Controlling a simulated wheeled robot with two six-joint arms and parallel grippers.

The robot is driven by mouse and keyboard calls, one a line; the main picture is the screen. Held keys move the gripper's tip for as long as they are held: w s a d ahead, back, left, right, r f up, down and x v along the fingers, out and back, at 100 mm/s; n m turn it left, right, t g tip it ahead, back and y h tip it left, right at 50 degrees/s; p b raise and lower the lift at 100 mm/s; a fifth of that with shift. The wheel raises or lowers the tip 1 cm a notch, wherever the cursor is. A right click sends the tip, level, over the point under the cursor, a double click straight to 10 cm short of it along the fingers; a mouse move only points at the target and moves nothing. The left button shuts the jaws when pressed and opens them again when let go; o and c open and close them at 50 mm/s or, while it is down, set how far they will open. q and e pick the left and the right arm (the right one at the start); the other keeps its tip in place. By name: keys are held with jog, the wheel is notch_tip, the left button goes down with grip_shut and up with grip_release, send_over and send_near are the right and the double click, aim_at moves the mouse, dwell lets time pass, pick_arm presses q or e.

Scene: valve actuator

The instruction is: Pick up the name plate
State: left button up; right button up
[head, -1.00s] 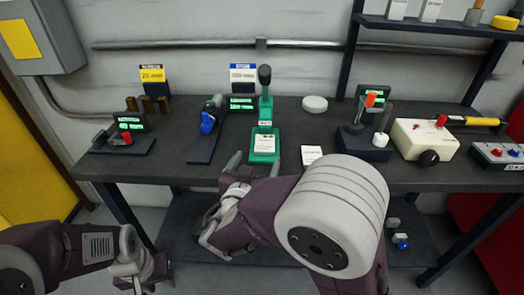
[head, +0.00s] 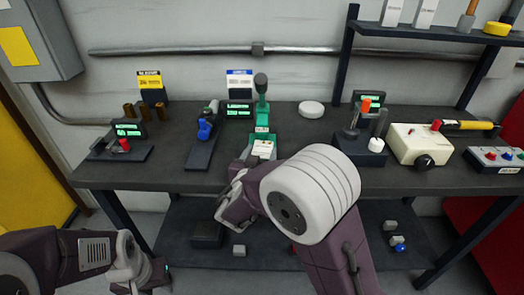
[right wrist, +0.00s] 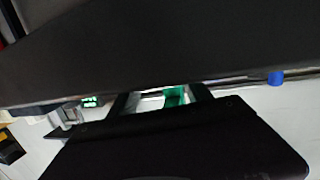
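A white plate (head: 262,149) shows on the green base of the hand press (head: 262,128) at the middle of the table; I cannot tell if it is the name plate. A loose white card to the right of this base in the earlier head view is now hidden behind my right arm. My right gripper (head: 232,188) is at the table's front edge, just left of and in front of the green base. In the right wrist view its fingers (right wrist: 163,98) are apart, with white and green showing between them. My left gripper (head: 152,274) is low at the left, its fingers unclear.
The dark table (head: 180,179) also holds a blue-handled device (head: 204,130), a white disc (head: 311,109), a joystick unit (head: 366,135) and a cream box (head: 421,142). A lower shelf (head: 200,255) carries small blocks. The table's front edge is close to my right gripper.

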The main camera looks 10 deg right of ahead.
aim_at(260, 145)
jog(key=c, duration=0.7)
jog(key=shift+r, duration=0.1)
jog(key=shift+r, duration=0.35)
jog(key=r, duration=0.2)
jog(key=shift+s+a+r, duration=0.25)
jog(key=shift+s+r, duration=0.05)
jog(key=f+b+v, duration=0.1)
jog(key=f+v, duration=0.1)
jog(key=v, duration=1.5)
jog(key=shift+s+f, duration=0.25)
jog(key=shift+f, duration=0.1)
